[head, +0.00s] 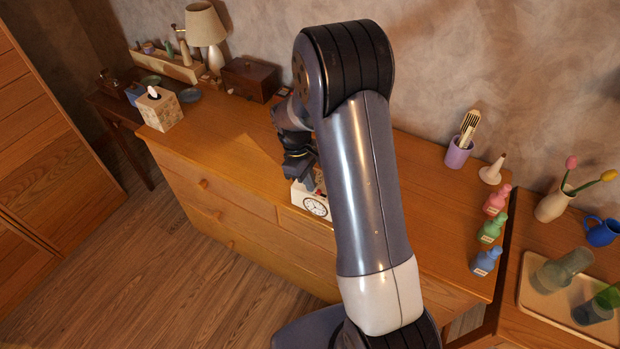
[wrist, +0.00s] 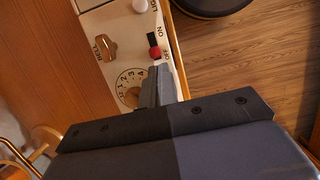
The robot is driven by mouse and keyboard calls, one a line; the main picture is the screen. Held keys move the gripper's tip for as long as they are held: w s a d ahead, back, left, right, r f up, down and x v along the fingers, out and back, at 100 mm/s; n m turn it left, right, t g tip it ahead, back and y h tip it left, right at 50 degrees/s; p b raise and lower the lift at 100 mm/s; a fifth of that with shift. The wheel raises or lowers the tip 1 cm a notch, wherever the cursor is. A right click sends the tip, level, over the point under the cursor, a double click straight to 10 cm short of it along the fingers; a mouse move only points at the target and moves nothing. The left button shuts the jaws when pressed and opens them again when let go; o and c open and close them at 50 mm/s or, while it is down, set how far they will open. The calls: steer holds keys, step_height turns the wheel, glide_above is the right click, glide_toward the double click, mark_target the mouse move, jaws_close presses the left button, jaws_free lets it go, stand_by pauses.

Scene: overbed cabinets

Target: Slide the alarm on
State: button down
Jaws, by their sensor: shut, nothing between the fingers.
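The alarm clock (head: 316,206) is a white box with a round clock face, standing on the wooden dresser and partly hidden by my arm. The wrist view shows its white panel (wrist: 115,55) with a red slider knob (wrist: 155,52) in a short black slot. The knob sits at the slot's end beside the lettering that seems to read OFF; ON is by the other end. My gripper (wrist: 163,72) is shut and empty, its fingertips just beside the red knob on the OFF side. I cannot tell whether they touch it. The gripper (head: 300,172) also shows above the clock in the head view.
A brass bell knob (wrist: 106,47), a numbered dial (wrist: 130,86) and a white button (wrist: 140,5) are on the same panel.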

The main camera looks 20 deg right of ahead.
stand_by(0.3)
steer(key=shift+s+d+b, duration=0.35)
steer(key=shift+s+d, duration=0.65)
steer(key=b+v, duration=0.1)
steer(key=v, duration=0.9)
steer(key=shift+r, duration=0.35)
steer(key=shift+w+a, duration=0.1)
